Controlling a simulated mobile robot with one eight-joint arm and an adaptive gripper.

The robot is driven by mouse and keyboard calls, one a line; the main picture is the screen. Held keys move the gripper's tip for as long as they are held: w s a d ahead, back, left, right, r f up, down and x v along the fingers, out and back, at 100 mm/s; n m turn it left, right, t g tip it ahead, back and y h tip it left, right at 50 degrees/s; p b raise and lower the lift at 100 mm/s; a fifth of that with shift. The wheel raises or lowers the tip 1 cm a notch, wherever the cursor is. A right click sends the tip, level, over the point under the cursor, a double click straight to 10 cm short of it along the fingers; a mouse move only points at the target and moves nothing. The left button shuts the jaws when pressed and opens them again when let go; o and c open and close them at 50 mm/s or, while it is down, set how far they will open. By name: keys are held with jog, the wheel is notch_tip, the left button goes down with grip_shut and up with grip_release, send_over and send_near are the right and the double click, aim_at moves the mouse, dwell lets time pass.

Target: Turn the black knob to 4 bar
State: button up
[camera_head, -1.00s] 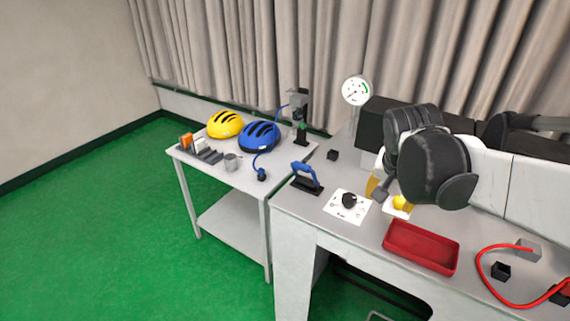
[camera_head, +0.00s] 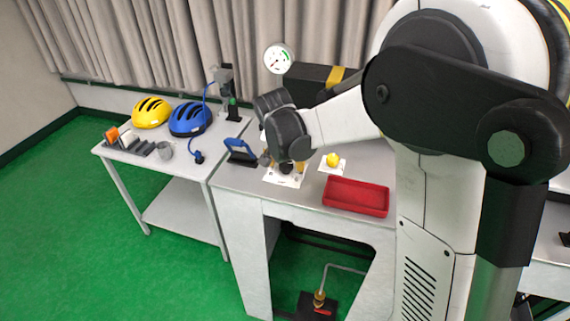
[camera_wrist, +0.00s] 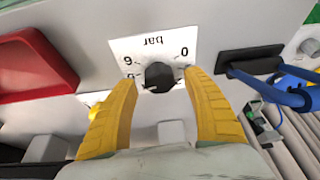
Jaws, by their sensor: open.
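The black knob (camera_wrist: 160,76) sits on a white dial plate (camera_wrist: 150,48) marked "bar", with 0 and 6 readable in the wrist view. My gripper (camera_wrist: 160,82) is open, its two yellow fingers on either side of the knob with small gaps. I cannot tell the knob's pointer setting. In the head view, the gripper's dark body covers part of the plate (camera_head: 284,181), and the knob (camera_head: 286,169) is partly visible below it. A round white gauge (camera_head: 278,58) stands behind; its needle is too small to read exactly.
A side table at left holds a yellow helmet (camera_head: 151,112) and a blue helmet (camera_head: 190,119).

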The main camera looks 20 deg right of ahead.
jog(key=shift+w+f, duration=0.1)
jog(key=shift+f, duration=0.15)
jog(key=shift+c, duration=0.2)
jog(key=c, duration=1.1)
jog(key=shift+n, duration=0.3)
jog(key=shift+c, duration=0.2)
jog(key=n+y, duration=0.1)
jog(key=n, duration=0.3)
jog(key=shift+d+y+b, duration=0.1)
jog(key=shift+y+b, duration=0.3)
jog(key=shift+n+y, duration=0.6)
jog(key=shift+n, duration=0.9)
